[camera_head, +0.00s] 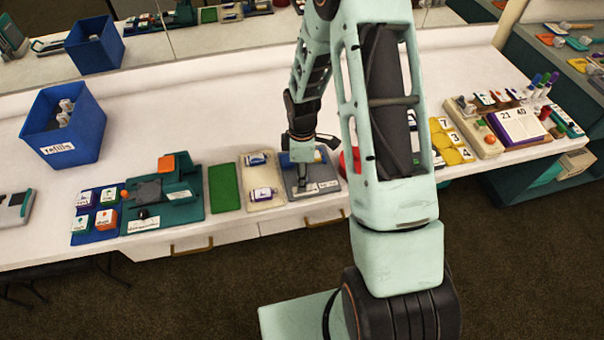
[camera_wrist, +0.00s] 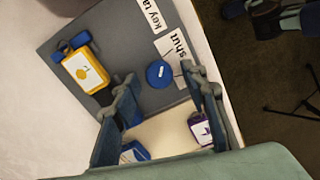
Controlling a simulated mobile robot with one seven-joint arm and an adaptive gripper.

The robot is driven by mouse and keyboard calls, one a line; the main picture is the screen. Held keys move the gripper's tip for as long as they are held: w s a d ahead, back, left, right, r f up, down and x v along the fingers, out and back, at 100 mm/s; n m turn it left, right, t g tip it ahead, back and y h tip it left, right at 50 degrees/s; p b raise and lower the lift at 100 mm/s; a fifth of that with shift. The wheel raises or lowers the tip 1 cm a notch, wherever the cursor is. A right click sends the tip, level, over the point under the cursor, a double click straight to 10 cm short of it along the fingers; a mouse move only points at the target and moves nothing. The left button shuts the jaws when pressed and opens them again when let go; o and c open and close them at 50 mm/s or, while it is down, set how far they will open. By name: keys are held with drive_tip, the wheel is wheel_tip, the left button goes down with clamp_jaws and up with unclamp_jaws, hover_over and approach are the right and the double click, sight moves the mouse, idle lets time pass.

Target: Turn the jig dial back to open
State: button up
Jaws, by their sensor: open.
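The grey jig board (camera_wrist: 75,38) fills much of the wrist view. On it is a round blue dial (camera_wrist: 158,74) with a small white mark. A white label reading "shut" (camera_wrist: 179,50) lies close beside the dial, and another label reads "key ta..." (camera_wrist: 152,14), cut off. A yellow tag (camera_wrist: 84,71) sits at a blue clamp piece on the board. My gripper (camera_wrist: 160,79) is open, its two fingers on either side of the dial in this view; contact cannot be told. In the head view my gripper (camera_head: 301,155) is over the grey board (camera_head: 325,185), hiding the dial.
A blue refills bin (camera_head: 64,124) stands at back left. A red object (camera_head: 344,162) is partly hidden behind my arm.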

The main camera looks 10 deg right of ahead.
clamp_jaws()
idle(0.4)
drive_tip(key=shift+f+m+b, duration=0.1)
drive_tip(key=shift+m+b, duration=0.25)
drive_tip(key=shift+m, duration=0.05)
drive_tip(key=m+b, duration=0.2)
drive_tip(key=shift+w+f+m, duration=0.1)
drive_tip(key=shift+m, duration=0.2)
drive_tip(key=m+b, duration=0.2)
drive_tip(key=m, duration=0.1)
drive_tip(key=shift+m, duration=0.3)
drive_tip(key=m+b, duration=0.2)
drive_tip(key=m, duration=0.4)
drive_tip(key=shift+d, duration=0.1)
drive_tip(key=m+b, duration=0.1)
drive_tip(key=m, duration=0.5)
drive_tip(key=shift+m, duration=0.4)
